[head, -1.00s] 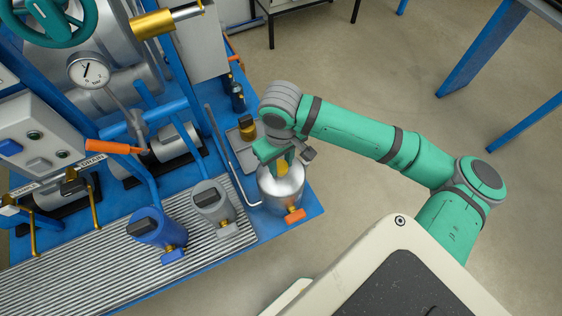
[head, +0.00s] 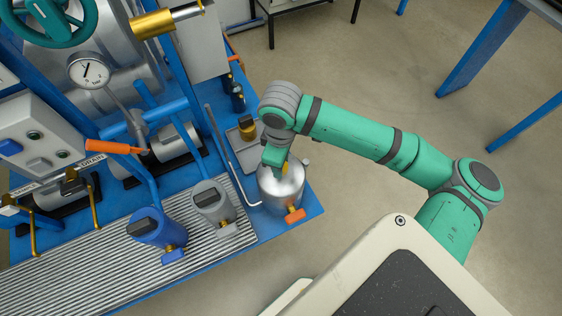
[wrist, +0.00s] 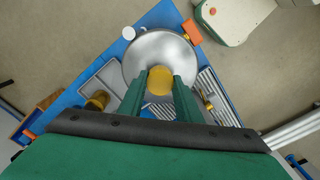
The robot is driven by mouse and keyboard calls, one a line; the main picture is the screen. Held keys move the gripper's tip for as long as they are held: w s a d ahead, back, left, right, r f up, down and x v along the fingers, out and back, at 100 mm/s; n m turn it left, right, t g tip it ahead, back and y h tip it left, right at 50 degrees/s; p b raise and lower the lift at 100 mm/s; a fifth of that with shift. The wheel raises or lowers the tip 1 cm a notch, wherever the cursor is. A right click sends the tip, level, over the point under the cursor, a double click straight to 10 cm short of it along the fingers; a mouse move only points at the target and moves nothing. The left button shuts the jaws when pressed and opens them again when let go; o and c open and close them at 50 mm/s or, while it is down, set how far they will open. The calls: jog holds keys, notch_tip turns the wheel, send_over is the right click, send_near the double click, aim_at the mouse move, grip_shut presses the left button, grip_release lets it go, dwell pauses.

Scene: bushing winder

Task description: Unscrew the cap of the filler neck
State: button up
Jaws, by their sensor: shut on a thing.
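A yellow cap (wrist: 160,80) sits on top of a silver metal can (wrist: 135,65), near its middle. In the head view the can (head: 285,190) stands at the right corner of the blue platform, with an orange valve handle (head: 295,216) at its front. My gripper (wrist: 160,86) points down from above and is shut on the yellow cap, one green finger on each side. In the head view my gripper (head: 276,162) hides most of the cap. The neck under the cap is hidden.
A grey can (head: 212,203) and a blue can (head: 157,229) stand on the ribbed grating (head: 90,270) left of the silver can. A thin bent rod (head: 225,150) and a brass-coloured part (head: 247,127) are close by.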

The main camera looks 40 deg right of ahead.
jog(key=shift+s+a+f+n, duration=0.1)
jog(key=shift+a+n, duration=0.05)
jog(key=shift+n, duration=0.45)
jog(key=n, duration=0.4)
jog(key=shift+n, duration=0.3)
jog(key=shift+n, duration=0.7)
jog(key=n, duration=0.3)
jog(key=n, duration=0.4)
